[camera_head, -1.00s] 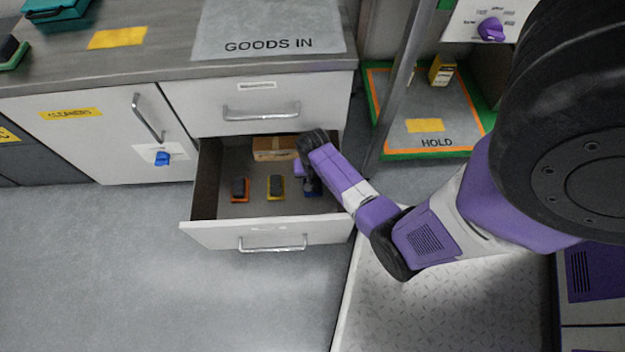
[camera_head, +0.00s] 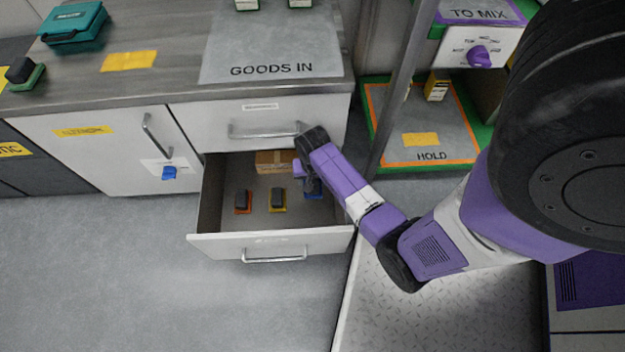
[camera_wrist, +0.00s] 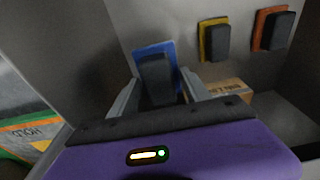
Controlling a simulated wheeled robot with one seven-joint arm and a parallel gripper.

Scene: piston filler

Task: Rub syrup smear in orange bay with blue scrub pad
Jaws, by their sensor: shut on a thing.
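The blue scrub pad (camera_wrist: 157,52) has a dark block handle and stands in the open drawer (camera_head: 222,214). It also shows in the head view (camera_head: 314,194), partly hidden by my arm. My gripper (camera_wrist: 158,92) is shut on the pad's dark handle, with a finger on each side. In the head view my gripper (camera_head: 309,180) reaches down into the right side of the drawer. The orange-edged bay marked HOLD (camera_head: 398,157) is on a low shelf to the right of the drawer. I cannot make out a smear in it.
A red-orange pad (camera_head: 243,203) and a yellow pad (camera_head: 277,202) sit left of the blue one. A cardboard box (camera_head: 272,160) lies at the drawer's back. A grey post (camera_head: 401,88) stands between drawer and bay. A yellow carton (camera_head: 437,86) is in the bay's back corner.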

